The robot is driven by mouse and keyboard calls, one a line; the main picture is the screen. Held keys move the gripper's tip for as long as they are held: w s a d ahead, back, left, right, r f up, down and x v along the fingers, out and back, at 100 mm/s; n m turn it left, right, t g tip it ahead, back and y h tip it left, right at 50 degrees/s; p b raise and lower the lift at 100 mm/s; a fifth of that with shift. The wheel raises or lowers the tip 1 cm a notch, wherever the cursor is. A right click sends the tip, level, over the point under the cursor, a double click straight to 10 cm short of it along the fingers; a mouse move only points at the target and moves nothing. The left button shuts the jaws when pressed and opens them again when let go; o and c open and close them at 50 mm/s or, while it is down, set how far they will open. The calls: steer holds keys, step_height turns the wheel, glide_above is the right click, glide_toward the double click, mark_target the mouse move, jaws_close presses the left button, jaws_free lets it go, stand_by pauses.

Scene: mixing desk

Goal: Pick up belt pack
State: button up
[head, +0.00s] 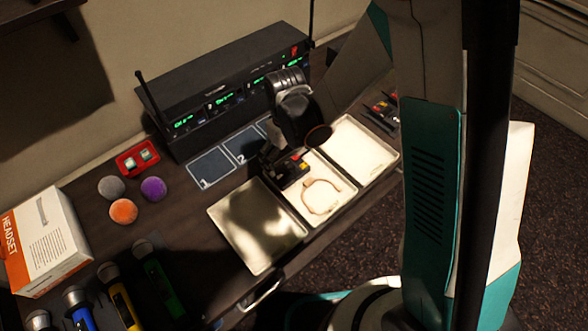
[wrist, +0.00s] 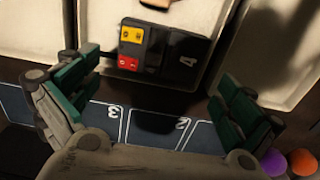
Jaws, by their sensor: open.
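A black belt pack (head: 291,171) with yellow and red buttons lies in the middle of three pale trays (head: 330,213), at its far left edge beside a tan looped headset (head: 322,197). In the wrist view the belt pack (wrist: 165,48) shows a "4" on its face. My gripper (head: 274,153) is just above the pack's far side, partly hiding it. In the wrist view my gripper (wrist: 152,78) is open and empty, with its teal-backed fingers spread to either side of the pack's near end. I see no contact with it.
A black receiver rack (head: 215,95) with antennas stands behind numbered blue pads (head: 211,168). The left tray (head: 255,228) and right tray (head: 362,150) look empty. Foam balls (head: 123,211), microphones (head: 118,295) and a headset box (head: 45,240) are to the left.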

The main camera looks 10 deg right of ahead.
mark_target(287, 167)
step_height(287, 167, down, 5)
steer(key=shift+w+r+b, duration=0.1)
steer(key=shift+b, duration=0.8)
steer(key=shift+r, duration=0.1)
steer(key=shift+c, duration=0.6)
steer(key=c, duration=0.7)
steer(key=shift+c, duration=0.2)
